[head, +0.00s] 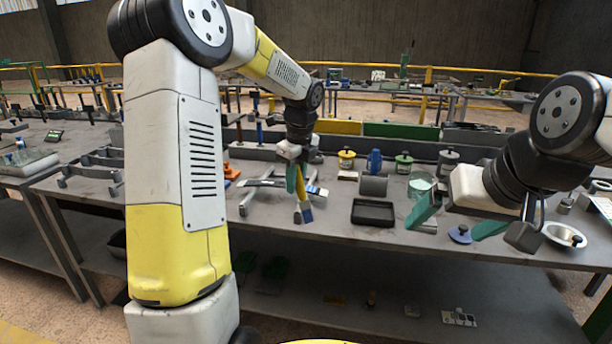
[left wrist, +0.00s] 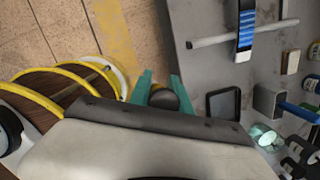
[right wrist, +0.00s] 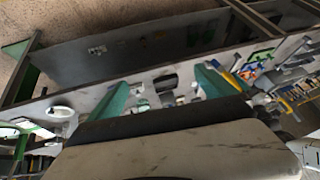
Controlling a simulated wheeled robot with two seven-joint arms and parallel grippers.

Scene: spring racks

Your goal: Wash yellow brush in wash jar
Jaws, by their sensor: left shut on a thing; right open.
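My left gripper (head: 297,180) is shut on the yellow brush (head: 304,214), which hangs with its blue-tipped end down above the table. In the left wrist view, the teal fingers (left wrist: 161,90) close around a dark rounded end. The wash jar looks to be the clear jar with pale teal liquid (head: 421,186), standing to the right of the brush. It also shows in the left wrist view (left wrist: 266,138). The brush is apart from the jar. My right gripper (head: 458,220) is open and empty, its teal fingers spread near the table front, close to the jar.
A black tray (head: 373,212) lies between brush and jar, with a grey block (head: 373,186) behind it. Yellow (head: 346,160), green (head: 404,164) and grey (head: 447,162) lidded pots stand behind. A blue knobbed lid (head: 460,234) and a white bowl (head: 563,236) lie at right.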

